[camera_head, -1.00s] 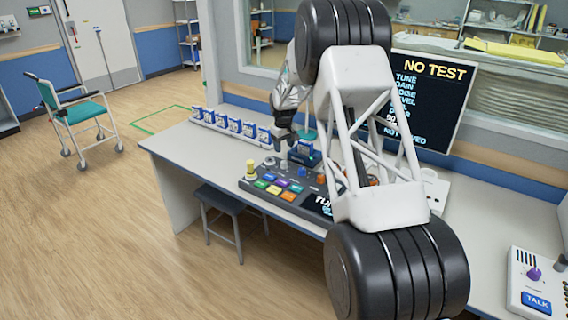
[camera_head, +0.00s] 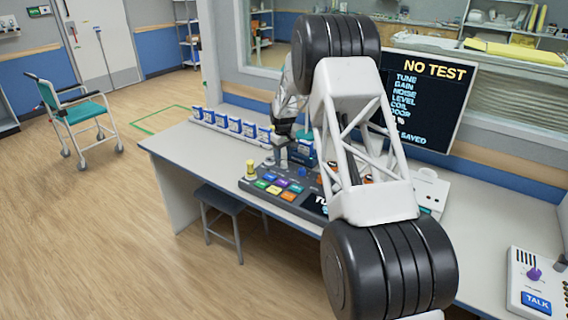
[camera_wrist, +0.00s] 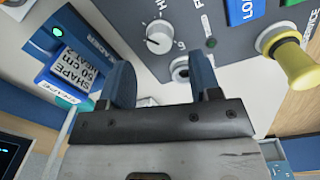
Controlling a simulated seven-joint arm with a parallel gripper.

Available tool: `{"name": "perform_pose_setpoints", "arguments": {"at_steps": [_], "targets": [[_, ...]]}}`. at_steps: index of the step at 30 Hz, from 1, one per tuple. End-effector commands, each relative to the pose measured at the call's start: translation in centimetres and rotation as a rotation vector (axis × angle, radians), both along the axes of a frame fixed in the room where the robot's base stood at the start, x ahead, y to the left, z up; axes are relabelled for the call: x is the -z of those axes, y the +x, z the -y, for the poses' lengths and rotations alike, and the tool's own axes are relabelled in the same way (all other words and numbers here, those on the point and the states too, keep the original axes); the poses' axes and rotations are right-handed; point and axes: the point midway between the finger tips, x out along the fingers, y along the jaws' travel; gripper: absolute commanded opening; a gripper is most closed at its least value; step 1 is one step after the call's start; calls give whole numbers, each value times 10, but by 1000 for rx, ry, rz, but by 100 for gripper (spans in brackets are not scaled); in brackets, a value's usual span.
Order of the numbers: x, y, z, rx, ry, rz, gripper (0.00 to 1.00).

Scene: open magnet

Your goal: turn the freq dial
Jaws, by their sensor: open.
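A pale round dial (camera_wrist: 158,37) with a pointer line sits on the dark grey console face in the wrist view, with "LO" and "HI" style marks around it. A label beginning with "F" is beside it, partly cut off, so I cannot confirm it reads freq. My gripper (camera_wrist: 160,66) is open, its two blue fingers spread and empty, with the dial just beyond the gap between the tips. In the head view my gripper (camera_head: 281,152) is over the back left of the console (camera_head: 262,180); the dial cannot be made out there.
A yellow knob (camera_wrist: 295,65) marked service stands at the right in the wrist view. A blue-and-white "SHAPE" block (camera_wrist: 68,68) is at the left. A small round socket (camera_wrist: 180,68) lies near the right finger. The monitor (camera_head: 425,100) reads "NO TEST".

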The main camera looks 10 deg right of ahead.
Motion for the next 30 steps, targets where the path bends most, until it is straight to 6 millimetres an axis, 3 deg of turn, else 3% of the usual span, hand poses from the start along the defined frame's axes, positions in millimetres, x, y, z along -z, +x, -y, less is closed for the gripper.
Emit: {"name": "perform_pose_setpoints", "arguments": {"at_steps": [12,26,30], "targets": [[47,1,2,0,0,-1,57],[56,1,2,0,0,0,57],[56,1,2,0,0,0,39]]}}
